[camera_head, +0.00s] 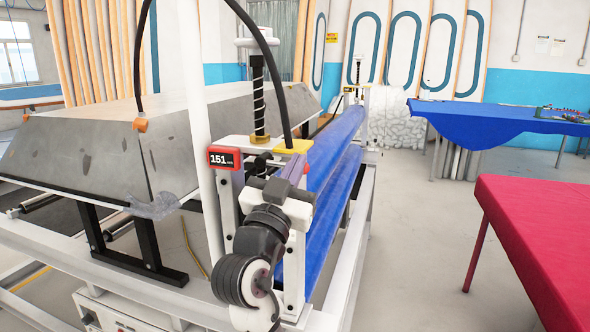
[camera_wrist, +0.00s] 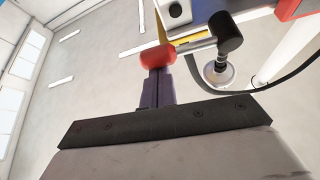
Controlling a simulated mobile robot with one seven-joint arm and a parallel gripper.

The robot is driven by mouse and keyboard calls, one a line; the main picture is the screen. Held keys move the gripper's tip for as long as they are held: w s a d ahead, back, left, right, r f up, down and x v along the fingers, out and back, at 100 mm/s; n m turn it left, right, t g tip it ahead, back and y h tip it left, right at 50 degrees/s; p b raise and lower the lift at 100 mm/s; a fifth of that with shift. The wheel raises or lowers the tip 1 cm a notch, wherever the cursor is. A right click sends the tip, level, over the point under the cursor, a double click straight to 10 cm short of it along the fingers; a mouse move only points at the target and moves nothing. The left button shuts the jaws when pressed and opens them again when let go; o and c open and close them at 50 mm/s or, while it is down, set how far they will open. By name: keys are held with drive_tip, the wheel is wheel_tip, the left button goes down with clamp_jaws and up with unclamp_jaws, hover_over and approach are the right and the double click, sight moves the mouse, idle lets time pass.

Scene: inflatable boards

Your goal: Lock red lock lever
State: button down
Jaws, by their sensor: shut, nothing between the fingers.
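The red lock lever (camera_wrist: 158,56) shows in the wrist view as a rounded red knob. A pale rod runs right from it to a black joint. My gripper (camera_wrist: 158,72) is shut and empty, its two purple-grey fingers side by side. The fingertips are right at the red knob and overlap its lower edge in the picture; I cannot tell whether they touch. In the head view my gripper (camera_head: 299,161) is at the top of the near end of the roller frame, with a small red bit of the lever (camera_head: 307,168) beside the fingers.
The machine's blue rollers (camera_head: 333,165) run away behind the gripper. A red display (camera_head: 224,158) reading 151 and a threaded spindle (camera_head: 258,95) stand left of it. A red table (camera_head: 540,225) is at right, a blue-covered table (camera_head: 480,115) behind. Floor between is clear.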

drive_tip(key=shift+f, duration=0.15)
drive_tip(key=w+a+f+m+g+h+b, duration=0.2)
drive_tip(key=a+f+m+g+h+b, duration=0.2)
drive_tip(key=m+b, duration=1.1)
wheel_tip(320, 180, down, 4)
drive_tip(key=a+m+g, duration=0.2)
drive_tip(key=m+g, duration=0.3)
drive_tip(key=shift+a, duration=0.1)
